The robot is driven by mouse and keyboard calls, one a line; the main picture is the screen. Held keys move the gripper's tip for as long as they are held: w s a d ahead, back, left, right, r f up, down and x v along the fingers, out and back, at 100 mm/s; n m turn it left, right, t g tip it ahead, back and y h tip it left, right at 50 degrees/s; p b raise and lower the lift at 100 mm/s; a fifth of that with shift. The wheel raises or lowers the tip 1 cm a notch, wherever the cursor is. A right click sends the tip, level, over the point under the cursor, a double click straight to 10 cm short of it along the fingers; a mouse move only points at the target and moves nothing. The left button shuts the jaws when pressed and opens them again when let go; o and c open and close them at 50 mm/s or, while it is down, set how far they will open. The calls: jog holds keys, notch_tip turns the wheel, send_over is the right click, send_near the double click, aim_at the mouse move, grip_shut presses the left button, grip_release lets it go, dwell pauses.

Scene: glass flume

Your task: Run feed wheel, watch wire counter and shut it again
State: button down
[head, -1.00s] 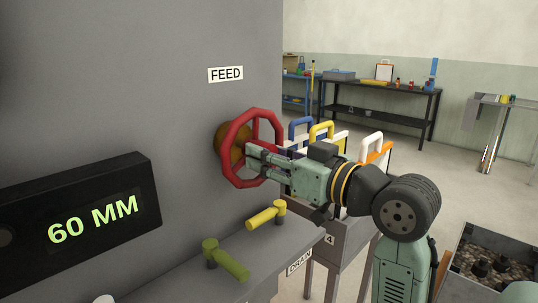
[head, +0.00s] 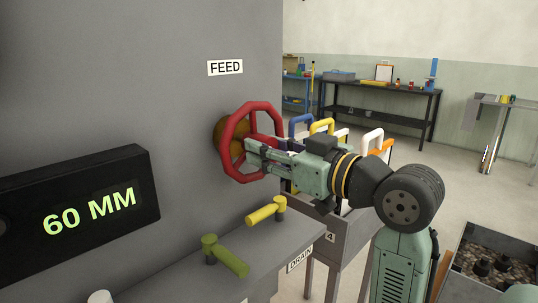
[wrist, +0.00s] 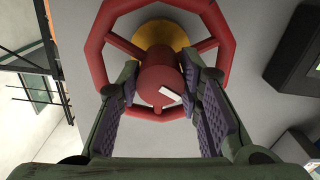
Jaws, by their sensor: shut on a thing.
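The red feed wheel (head: 262,106) stands on the grey wall below the FEED label (head: 225,68), with a brass-coloured mount (head: 221,137) behind it. My gripper (head: 251,152) is at the wheel's centre. In the wrist view its purple-padded fingers (wrist: 163,88) lie on both sides of the red hub (wrist: 158,72), shut on it. The hub has a white mark. The wheel's spokes and rim (wrist: 97,48) spread around it. The black counter (head: 140,170) at the left reads 60 MM in lit green digits.
A yellow lever (head: 264,213) and a green lever (head: 230,262) sit on the grey ledge below, near the DRAIN label (head: 300,258). Coloured handled gates (head: 322,127) stand in a grey rack behind my gripper. A crate of dark contents is at the lower right.

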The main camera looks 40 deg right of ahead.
jog(key=n+b, duration=0.3)
jog(key=n, duration=0.1)
jog(key=shift+f+b, duration=0.2)
jog(key=shift+b, duration=0.1)
jog(key=shift+r+n+b, duration=0.15)
jog(key=shift+n+b, duration=1.15)
jog(key=shift+n, duration=1.2)
jog(key=c, duration=1.1)
grip_release()
jog(key=s, duration=0.8)
jog(key=s+d, duration=0.1)
jog(key=s, duration=0.3)
